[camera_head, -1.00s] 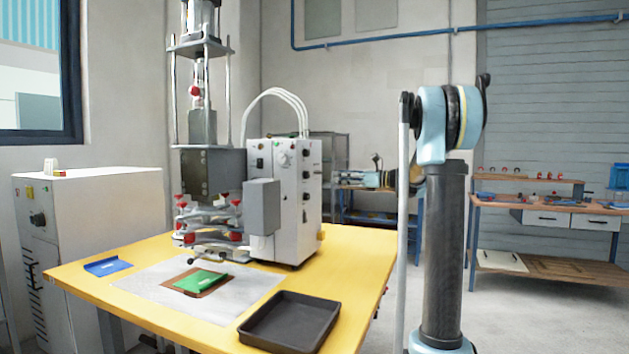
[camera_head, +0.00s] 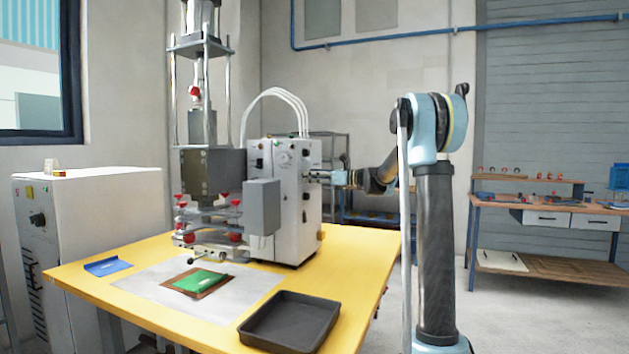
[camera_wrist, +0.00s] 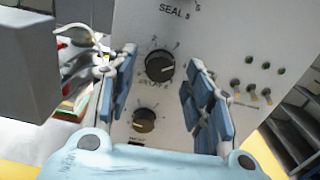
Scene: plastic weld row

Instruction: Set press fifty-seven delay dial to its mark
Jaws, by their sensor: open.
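The press (camera_head: 207,150) stands at the back of the yellow table, with a white control box (camera_head: 285,200) at its right. My gripper (camera_head: 318,175) is at the right part of this box in the head view. In the wrist view, my gripper (camera_wrist: 160,88) is open, its blue finger pads on either side of a black dial (camera_wrist: 159,66) with a white pointer line. I cannot tell whether they touch it. A smaller black dial (camera_wrist: 144,121) sits below it. The lettering is partly hidden, so I cannot tell which is the delay dial. A "SEAL" label shows above.
Several small toggle switches (camera_wrist: 256,90) sit right of the dials. A grey box (camera_head: 262,207) juts out in front of the control box. A black tray (camera_head: 290,321) and a green piece (camera_head: 203,279) lie on the table (camera_head: 345,255).

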